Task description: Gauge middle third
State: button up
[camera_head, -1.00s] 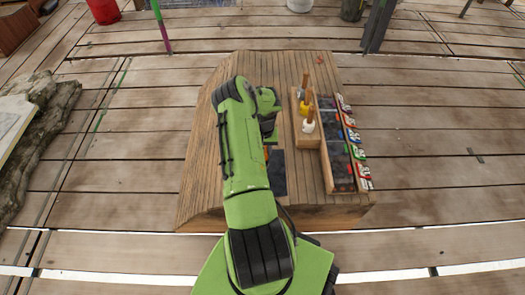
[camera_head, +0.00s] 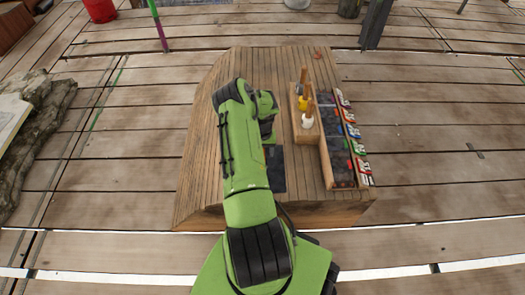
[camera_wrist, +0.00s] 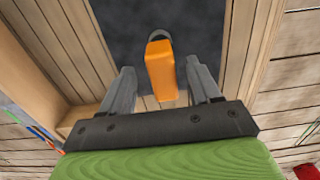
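An orange block-like piece (camera_wrist: 162,75), perhaps the gauge or its handle, shows in the wrist view with a dark rounded part at its far end. It lies over a dark grey mat (camera_wrist: 115,30), which also shows in the head view (camera_head: 275,170). My gripper (camera_wrist: 160,68) is open, with one finger on each side of the orange piece and a visible gap to each. Whether the fingers are level with it or above it I cannot tell. In the head view my arm hides the fingers and the orange piece.
The mat lies on a wooden slatted bench (camera_head: 200,190). Right of my arm, a wooden holder (camera_head: 306,136) carries yellow and white pieces with wooden handles. Beside it is a long dark compartment tray (camera_head: 340,165) with coloured labels. The deck around is mostly clear; a rock (camera_head: 45,115) stands left.

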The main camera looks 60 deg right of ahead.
jog(key=shift+r, duration=0.1)
notch_tip(320, 180, up, 16)
jog(key=p, duration=0.5)
jog(key=shift+d+f, duration=0.15)
jog(key=shift+f, duration=0.1)
